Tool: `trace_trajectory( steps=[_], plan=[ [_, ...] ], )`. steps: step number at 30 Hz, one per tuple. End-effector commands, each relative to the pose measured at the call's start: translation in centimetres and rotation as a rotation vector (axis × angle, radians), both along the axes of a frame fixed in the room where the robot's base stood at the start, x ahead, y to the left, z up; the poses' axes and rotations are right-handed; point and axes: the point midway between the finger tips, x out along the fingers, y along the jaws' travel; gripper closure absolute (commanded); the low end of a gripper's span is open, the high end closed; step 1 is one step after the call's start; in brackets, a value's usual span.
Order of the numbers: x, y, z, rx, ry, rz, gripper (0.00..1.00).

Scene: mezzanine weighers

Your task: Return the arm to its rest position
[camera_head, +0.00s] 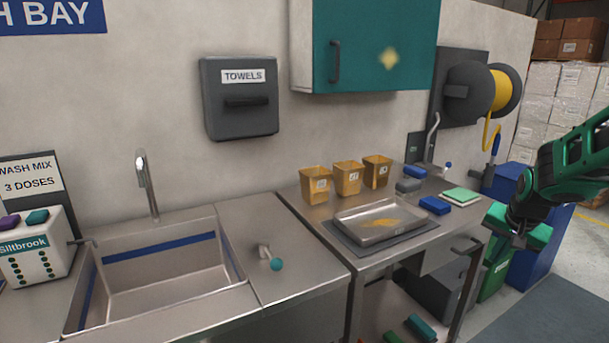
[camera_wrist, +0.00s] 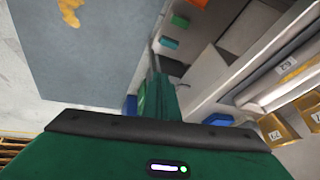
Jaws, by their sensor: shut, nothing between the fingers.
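My arm (camera_head: 575,170), green with dark joints, reaches in from the right edge of the head view. It is bent, with its wrist low beside the right end of the steel bench. My gripper (camera_head: 519,241) hangs in the air there, in front of the blue and green bins. In the wrist view my gripper (camera_wrist: 157,65) shows as a wide green body with narrow fingers together in the middle. It is shut and holds nothing. Its fingertips are small and hard to make out in the head view.
The steel bench (camera_head: 290,206) carries three tan tubs, a metal tray (camera_head: 382,235) with yellowish material, and blue blocks. A sink (camera_head: 155,270) is at left. A blue bin (camera_head: 537,254) and green bin (camera_head: 494,280) stand near my gripper. Open floor (camera_head: 540,308) lies at lower right.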

Motion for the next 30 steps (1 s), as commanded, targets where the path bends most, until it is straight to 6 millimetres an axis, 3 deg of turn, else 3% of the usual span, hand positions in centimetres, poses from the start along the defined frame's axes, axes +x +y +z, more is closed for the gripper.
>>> trace_trajectory(
  steps=[3,12,18,24,30],
  plan=[
    [-6.1,1.2,1.4,-0.013,0.084,0.042,1.0],
    [-21.2,4.9,2.4,0.025,0.289,0.16,1.0],
    [-28.8,7.6,1.9,0.081,0.383,0.237,1.0],
    [-32.0,8.7,1.5,0.113,0.421,0.272,1.0],
    [-32.2,8.7,1.5,0.116,0.425,0.275,1.0]
  ],
)
